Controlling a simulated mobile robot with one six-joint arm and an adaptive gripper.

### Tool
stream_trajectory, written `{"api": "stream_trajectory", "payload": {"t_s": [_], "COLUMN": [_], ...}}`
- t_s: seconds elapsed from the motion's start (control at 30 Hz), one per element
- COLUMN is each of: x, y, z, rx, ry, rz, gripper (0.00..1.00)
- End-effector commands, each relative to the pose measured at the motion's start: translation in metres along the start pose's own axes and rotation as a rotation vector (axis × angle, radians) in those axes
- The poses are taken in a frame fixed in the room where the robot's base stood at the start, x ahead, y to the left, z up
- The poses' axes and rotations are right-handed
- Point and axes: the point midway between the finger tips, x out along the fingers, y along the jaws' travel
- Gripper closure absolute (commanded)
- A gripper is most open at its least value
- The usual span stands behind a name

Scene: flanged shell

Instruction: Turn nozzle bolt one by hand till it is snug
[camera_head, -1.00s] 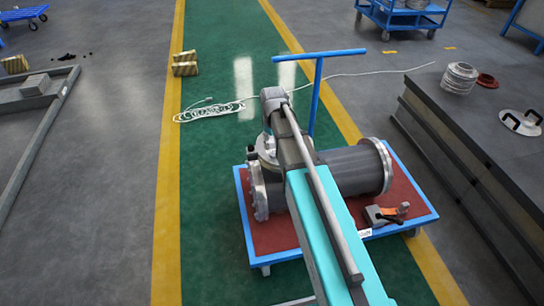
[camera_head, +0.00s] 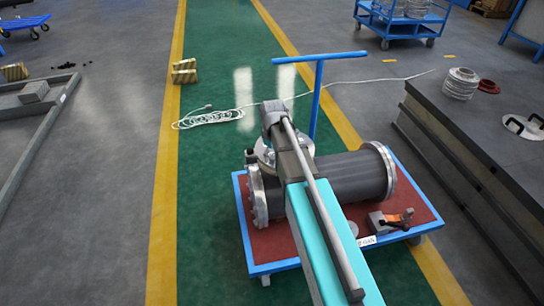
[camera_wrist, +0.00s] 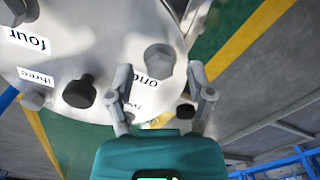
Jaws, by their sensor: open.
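In the wrist view, the grey nozzle flange (camera_wrist: 100,40) carries the labels "four", "three" and "one", plus a partly hidden one. A grey hex bolt head (camera_wrist: 158,57) by the label "one" appears to be nozzle bolt one. My gripper (camera_wrist: 160,72) is open, its fingertips apart on either side of this bolt in the picture. I cannot tell whether they touch it or how far its head stands off the flange. In the head view, my arm hides the gripper and most of the nozzle, which sits on the dark flanged shell (camera_head: 345,178).
A dark knob-like piece (camera_wrist: 80,92) and other bolt heads (camera_wrist: 33,98) stand on the flange left of my gripper. The shell lies on a red-topped blue cart (camera_head: 405,200) with a tall handle. A grey bench (camera_head: 470,140) stands to the right.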

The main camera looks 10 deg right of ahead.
Motion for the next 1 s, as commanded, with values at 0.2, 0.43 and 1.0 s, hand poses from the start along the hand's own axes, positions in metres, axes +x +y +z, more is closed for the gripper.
{"api": "stream_trajectory", "payload": {"t_s": [0.2, 0.43, 1.0], "x": [-0.0002, -0.0002, -0.0001], "y": [-0.0002, -0.0002, -0.0009], "z": [-0.0001, -0.0001, -0.0005], "rx": [0.0, 0.0, 0.043], "ry": [0.0, 0.0, 0.001], "rz": [0.0, 0.0, -0.002], "gripper": [0.35, 0.78, 1.0]}}
